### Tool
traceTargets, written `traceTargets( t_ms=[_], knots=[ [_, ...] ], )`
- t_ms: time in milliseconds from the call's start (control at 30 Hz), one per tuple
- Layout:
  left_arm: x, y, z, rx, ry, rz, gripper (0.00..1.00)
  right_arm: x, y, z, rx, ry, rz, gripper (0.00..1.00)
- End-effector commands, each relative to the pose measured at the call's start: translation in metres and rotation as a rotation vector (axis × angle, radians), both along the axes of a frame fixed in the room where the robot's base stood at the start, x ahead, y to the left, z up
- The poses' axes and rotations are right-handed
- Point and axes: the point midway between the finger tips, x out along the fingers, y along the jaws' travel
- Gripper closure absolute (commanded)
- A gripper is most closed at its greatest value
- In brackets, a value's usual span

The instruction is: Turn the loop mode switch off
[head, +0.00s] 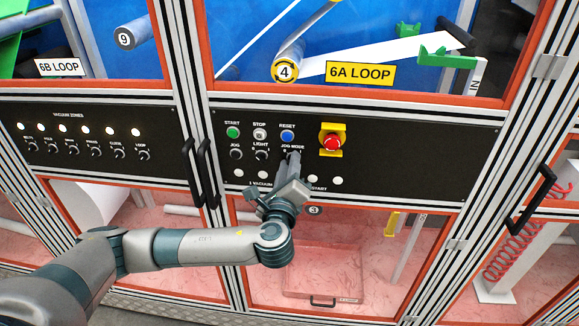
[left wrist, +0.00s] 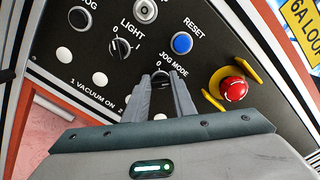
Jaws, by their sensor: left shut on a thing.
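My left gripper (head: 292,156) reaches up to the control panel under the 6A LOOP sign. In the left wrist view its two fingers (left wrist: 161,79) are shut on the small dark switch under the label JOG MODE. The fingers mostly hide this switch, and I cannot read its position. No switch here is labelled loop mode; a knob labelled LOOP (head: 141,155) is at the right end of the left panel's knob row, away from the gripper. My right gripper is not in view.
Near the gripper are the LIGHT knob (left wrist: 121,47), the blue RESET button (left wrist: 182,43) and the red emergency stop (left wrist: 233,89) on its yellow guard. Green START (head: 232,132) is further left. Black door handles (head: 200,172) stick out between the panels.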

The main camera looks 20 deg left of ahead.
Motion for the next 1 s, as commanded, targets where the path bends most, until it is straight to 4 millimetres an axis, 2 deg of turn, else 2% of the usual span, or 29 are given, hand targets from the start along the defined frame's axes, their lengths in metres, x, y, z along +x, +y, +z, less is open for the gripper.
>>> traceTargets(
  t_ms=[367, 1000],
  knots=[
    [-0.001, 0.001, -0.007, -0.231, -0.051, 0.001, 0.99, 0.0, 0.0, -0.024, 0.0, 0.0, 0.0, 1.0],
    [-0.001, 0.001, -0.009, -0.82, -0.192, 0.002, 0.99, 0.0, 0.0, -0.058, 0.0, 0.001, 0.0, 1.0]
  ],
)
